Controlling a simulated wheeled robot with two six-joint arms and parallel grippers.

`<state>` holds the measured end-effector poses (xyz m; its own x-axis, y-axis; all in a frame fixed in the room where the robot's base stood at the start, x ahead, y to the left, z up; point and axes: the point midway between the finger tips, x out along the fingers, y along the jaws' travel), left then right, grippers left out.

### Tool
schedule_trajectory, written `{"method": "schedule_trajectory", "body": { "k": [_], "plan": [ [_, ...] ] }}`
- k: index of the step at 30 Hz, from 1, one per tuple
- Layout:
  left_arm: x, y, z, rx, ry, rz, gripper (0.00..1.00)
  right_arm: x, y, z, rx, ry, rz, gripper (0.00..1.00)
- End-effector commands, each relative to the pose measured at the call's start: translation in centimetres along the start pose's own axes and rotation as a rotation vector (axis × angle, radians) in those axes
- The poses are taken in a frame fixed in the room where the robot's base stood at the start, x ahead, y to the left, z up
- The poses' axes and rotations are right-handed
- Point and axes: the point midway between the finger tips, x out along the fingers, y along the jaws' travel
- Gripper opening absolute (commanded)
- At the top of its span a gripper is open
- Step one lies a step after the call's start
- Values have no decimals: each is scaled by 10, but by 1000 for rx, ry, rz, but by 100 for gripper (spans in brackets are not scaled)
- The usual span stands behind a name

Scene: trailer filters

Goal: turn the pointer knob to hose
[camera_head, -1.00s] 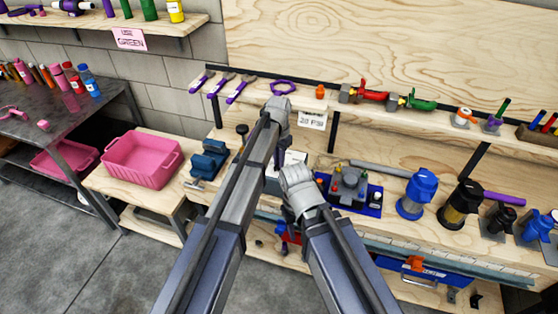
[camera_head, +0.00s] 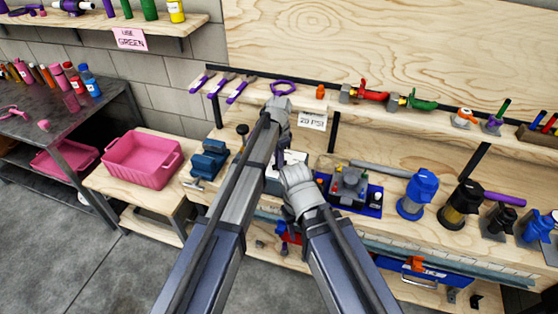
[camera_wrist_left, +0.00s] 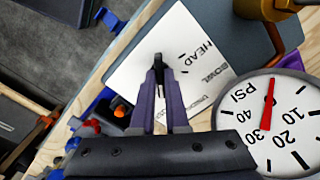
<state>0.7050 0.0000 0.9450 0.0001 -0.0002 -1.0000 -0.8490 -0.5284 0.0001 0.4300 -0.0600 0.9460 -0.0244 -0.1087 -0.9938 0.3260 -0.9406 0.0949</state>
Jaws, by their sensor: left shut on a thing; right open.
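The pointer knob (camera_wrist_left: 158,62) is a small dark piece over a white label plate (camera_wrist_left: 190,32) in the left wrist view. The words HEAD and BOWL are readable; a further word is partly hidden by my fingers. I see no readable HOSE label, and cannot tell which mark the knob points to. My left gripper (camera_wrist_left: 159,80) is shut on the knob with its purple fingers. In the head view my left gripper (camera_head: 279,155) is by the white plate (camera_head: 298,157). My right gripper (camera_head: 296,176) is just below and right of it; its fingertips are hard to make out.
A pressure gauge (camera_wrist_left: 268,120) with a red needle is beside the plate. A blue tray (camera_head: 372,206) with a grey part and a blue-topped canister (camera_head: 418,190) stand to the right. A blue vise (camera_head: 209,160) and a pink bin (camera_head: 142,158) are to the left.

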Motion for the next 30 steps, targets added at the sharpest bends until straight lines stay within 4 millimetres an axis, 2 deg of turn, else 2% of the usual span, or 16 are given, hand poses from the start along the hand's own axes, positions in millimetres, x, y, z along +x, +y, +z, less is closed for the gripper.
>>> {"method": "schedule_trajectory", "body": {
  "k": [6,7,15,24,30],
  "plan": [
    [0,0,0,-1,-1,0,0,0,0,0,0,0,0,48],
    [0,0,0,-1,-1,0,14,0,0,0,0,0,0,48],
    [0,0,0,-1,0,0,42,0,0,0,0,0,0,48],
    [-1,0,0,-2,0,0,42,-1,0,0,0,0,0,48],
    [-13,0,0,-2,0,0,42,-13,1,1,0,0,0,48]
  ]
}}
